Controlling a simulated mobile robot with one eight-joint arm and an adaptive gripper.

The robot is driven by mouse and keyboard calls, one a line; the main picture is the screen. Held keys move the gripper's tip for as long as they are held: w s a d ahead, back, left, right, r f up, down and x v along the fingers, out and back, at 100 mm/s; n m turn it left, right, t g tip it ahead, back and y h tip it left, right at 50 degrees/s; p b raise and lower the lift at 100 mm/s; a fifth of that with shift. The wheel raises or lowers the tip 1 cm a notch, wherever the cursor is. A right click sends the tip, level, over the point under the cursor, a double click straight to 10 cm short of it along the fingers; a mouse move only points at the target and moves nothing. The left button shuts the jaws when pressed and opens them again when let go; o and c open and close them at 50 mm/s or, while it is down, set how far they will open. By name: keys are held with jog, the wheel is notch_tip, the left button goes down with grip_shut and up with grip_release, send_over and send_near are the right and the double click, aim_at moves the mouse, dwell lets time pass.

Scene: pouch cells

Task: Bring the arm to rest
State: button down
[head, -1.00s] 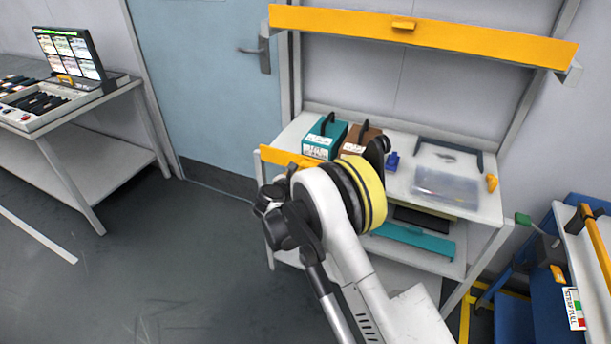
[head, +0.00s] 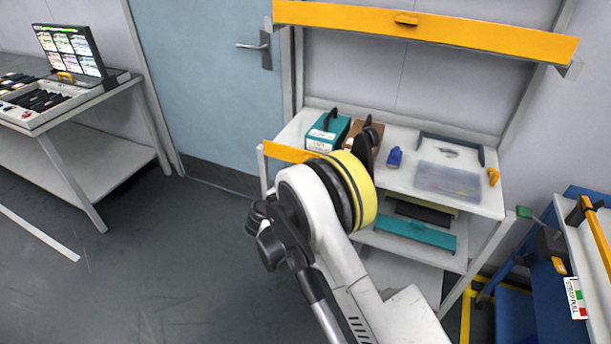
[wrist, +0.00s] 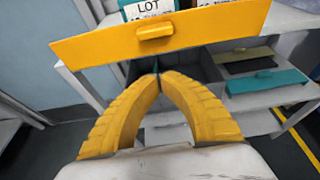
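My arm (head: 325,255), white with a yellow ring at its joint, rises in front of the shelf bench in the head view. My gripper is hidden behind that joint there. In the wrist view my gripper (wrist: 157,76) shows two ribbed yellow fingers that lean together and meet at the tips. Nothing shows between them. The fingertips lie in front of the bench, just below its orange front bar (wrist: 100,47) in the picture; I cannot tell the gap.
The bench (head: 400,195) holds a teal box (head: 327,130), a brown box (head: 355,138), a blue item (head: 395,157) and a clear case (head: 448,181). A blue cart (head: 515,310) stands at right, a table (head: 85,105) at left.

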notch_tip(320, 180, up, 26)
jog(key=w+d+n+t+y, duration=0.1)
jog(key=d+n+t+y, duration=0.3)
jog(key=n, duration=0.6)
jog(key=s+r+n+t+y, duration=0.1)
jog(key=s+r+n+y, duration=0.4)
jog(key=r+n, duration=0.65)
jog(key=s+d+f+n+g+h, duration=0.1)
jog(key=s+d+f+n+g, duration=0.2)
jog(key=s, duration=0.8)
jog(key=s+d+f+n+g+h, duration=0.1)
jog(key=s+d+f+n+g, duration=0.3)
jog(key=s+d+f+n, duration=0.3)
jog(key=s+d+f+n+g+h, duration=0.2)
jog(key=s+d+n, duration=0.6)
jog(key=s, duration=0.9)
jog(key=d+f+g, duration=0.2)
jog(key=d+f, duration=0.1)
jog(key=shift+d+f, duration=0.2)
jog(key=shift+f, duration=0.05)
jog(key=shift+s+n, duration=0.1)
jog(key=shift+n, duration=0.15)
